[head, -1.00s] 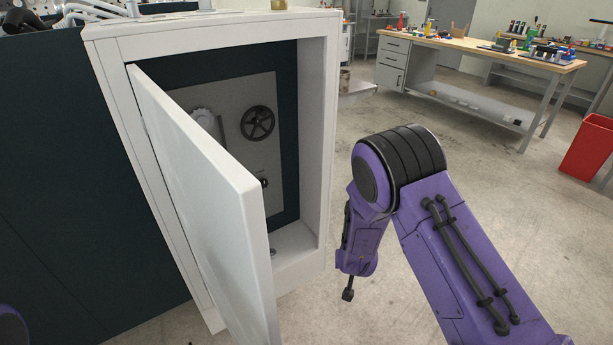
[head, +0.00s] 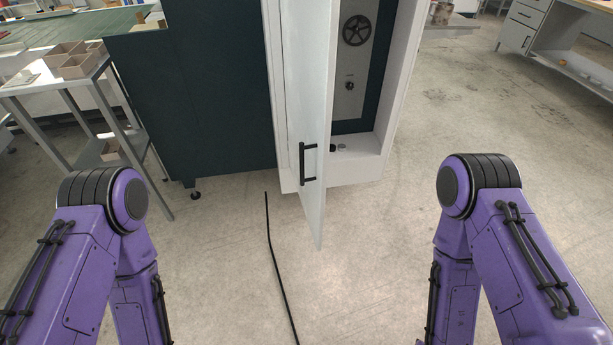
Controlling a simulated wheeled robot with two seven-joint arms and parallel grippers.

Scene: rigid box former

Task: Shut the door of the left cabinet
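The white cabinet (head: 372,172) stands ahead in the head view, its top cut off by the frame. Its white door (head: 312,80) is hinged on the left side and stands open, swung out toward me and seen nearly edge-on. A black bar handle (head: 309,164) is on the door's outer face. A dark wheel and a small knob show on the panel inside. My left and right arms are at the lower left and lower right, apart from the door. Both grippers are below the frame and out of sight.
A dark green machine body (head: 205,110) adjoins the cabinet on the left. A grey metal table (head: 75,85) with trays stands farther left. A black cable (head: 275,260) lies on the floor before the door. A workbench (head: 560,50) is at the back right. The floor between my arms is otherwise clear.

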